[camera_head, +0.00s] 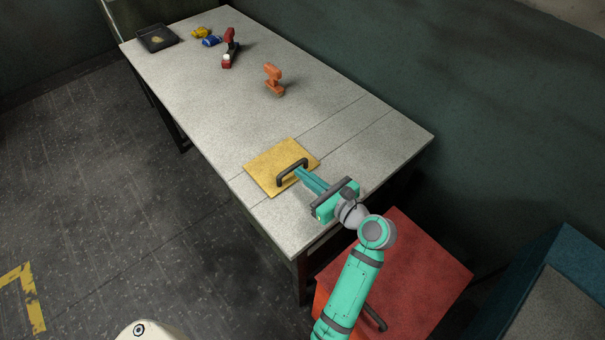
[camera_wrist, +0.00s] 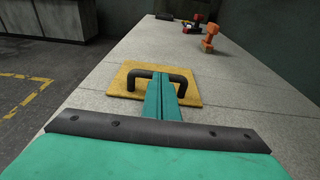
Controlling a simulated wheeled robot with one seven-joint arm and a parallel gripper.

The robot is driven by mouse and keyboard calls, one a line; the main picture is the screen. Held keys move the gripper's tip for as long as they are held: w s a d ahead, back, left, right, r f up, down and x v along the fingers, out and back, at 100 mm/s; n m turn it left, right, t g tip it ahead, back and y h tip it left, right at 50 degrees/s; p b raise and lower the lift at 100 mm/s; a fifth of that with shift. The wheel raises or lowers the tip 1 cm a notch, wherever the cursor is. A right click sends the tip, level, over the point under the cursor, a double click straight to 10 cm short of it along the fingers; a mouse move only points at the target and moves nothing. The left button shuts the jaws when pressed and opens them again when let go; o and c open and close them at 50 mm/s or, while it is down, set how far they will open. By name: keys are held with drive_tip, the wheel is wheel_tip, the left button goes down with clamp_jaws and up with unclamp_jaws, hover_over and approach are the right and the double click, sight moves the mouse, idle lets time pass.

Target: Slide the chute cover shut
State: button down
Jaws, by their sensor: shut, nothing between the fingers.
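The chute cover is a flat yellow plate (camera_head: 268,166) lying on the grey table near its front end. It also shows in the wrist view (camera_wrist: 121,85). A dark arched handle (camera_head: 289,170) stands on it, seen in the wrist view too (camera_wrist: 143,74). My gripper (camera_head: 298,172) is shut, its two teal fingers side by side, with the tips at the handle. The wrist view shows the fingertips (camera_wrist: 161,76) at the handle's bar, right of its middle. I cannot tell whether they touch it. Any opening under the cover is hidden.
An orange drill (camera_head: 273,80), a red and black tool (camera_head: 229,50), blue and yellow castings (camera_head: 211,41) and a black tray (camera_head: 156,38) stand at the table's far end. Seams (camera_head: 340,121) cross the tabletop right of the cover. A red cabinet (camera_head: 420,270) stands below my arm.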

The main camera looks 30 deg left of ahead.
drive_tip(key=v, duration=1.3)
drive_tip(key=shift+s+f, duration=0.15)
